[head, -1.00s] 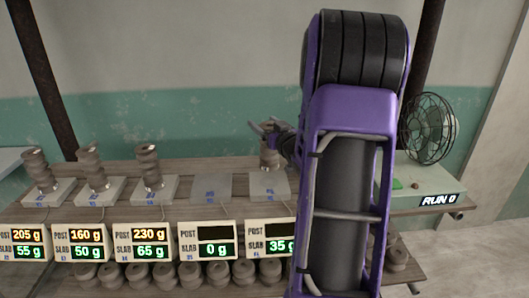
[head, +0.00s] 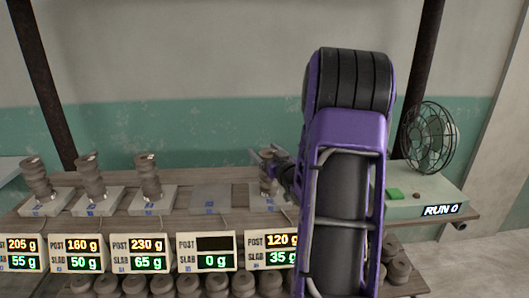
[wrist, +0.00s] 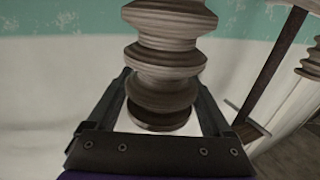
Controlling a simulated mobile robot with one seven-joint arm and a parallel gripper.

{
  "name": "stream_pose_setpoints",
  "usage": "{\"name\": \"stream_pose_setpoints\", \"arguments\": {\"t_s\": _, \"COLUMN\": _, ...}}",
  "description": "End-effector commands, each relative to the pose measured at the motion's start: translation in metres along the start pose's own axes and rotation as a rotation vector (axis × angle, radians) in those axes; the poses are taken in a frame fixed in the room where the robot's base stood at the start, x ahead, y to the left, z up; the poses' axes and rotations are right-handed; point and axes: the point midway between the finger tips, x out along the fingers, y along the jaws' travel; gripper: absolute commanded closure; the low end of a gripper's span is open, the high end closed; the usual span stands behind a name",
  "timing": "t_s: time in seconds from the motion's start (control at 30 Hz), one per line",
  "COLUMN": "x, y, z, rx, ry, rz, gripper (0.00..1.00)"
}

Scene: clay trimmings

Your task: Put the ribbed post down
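The ribbed post (head: 268,186) is a pale grey-brown stack of rounded rings. It stands at the fifth slab (head: 257,200), just left of my arm, and the display (head: 282,248) below reads 120 g for post and 35 g for slab. My gripper (head: 264,153) is at the post's upper part. In the wrist view my gripper (wrist: 163,95) has a finger on each side of the post (wrist: 165,60). The fingers appear to touch its rings, so it looks shut on it. My arm hides part of the slab's right side.
Three more ribbed posts (head: 38,178) stand on slabs at left. The fourth slab (head: 211,198) is bare; its display (head: 207,251) shows no post reading and 0 g. Several posts fill the lower shelf (head: 190,284). A fan (head: 429,138) stands at right, behind a green button (head: 394,193).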

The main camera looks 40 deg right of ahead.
Motion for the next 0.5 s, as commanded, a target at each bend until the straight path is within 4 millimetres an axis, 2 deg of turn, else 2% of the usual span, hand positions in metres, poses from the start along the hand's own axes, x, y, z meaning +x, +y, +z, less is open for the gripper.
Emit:
{"name": "stream_pose_setpoints", "arguments": {"t_s": 0.03, "x": 0.0, "y": 0.0, "z": -0.001, "rx": 0.0, "ry": 0.0, "rz": 0.0, "gripper": 0.05}}
{"name": "stream_pose_setpoints", "arguments": {"t_s": 0.07, "x": 0.0, "y": 0.0, "z": -0.001, "rx": 0.0, "ry": 0.0, "rz": 0.0, "gripper": 0.0}}
{"name": "stream_pose_setpoints", "arguments": {"t_s": 0.4, "x": 0.0, "y": 0.0, "z": -0.006, "rx": 0.0, "ry": 0.0, "rz": 0.0, "gripper": 0.0}}
{"name": "stream_pose_setpoints", "arguments": {"t_s": 0.5, "x": -0.015, "y": 0.001, "z": -0.003, "rx": 0.0, "ry": -0.001, "rz": 0.003, "gripper": 0.0}}
